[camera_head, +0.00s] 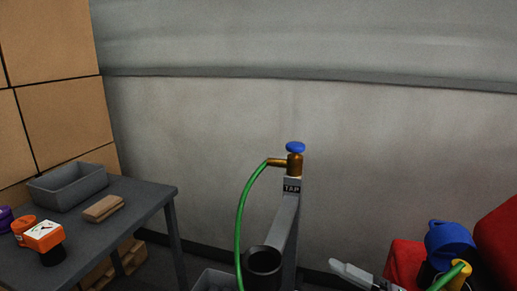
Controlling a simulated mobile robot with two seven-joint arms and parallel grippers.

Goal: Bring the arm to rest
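A pale grey, pointed part (352,273) shows at the bottom edge, right of the tap post. It looks like the end of my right gripper, but most of it is cut off by the frame. I cannot tell whether it is open or shut, and I see nothing held at its visible end. It appears beside the yellow fitting and apart from the tap post in the picture. My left arm and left gripper are not in view.
A post holds a brass tap (294,165) with a blue knob and green hose (241,220). Red tanks (498,240) stand right.

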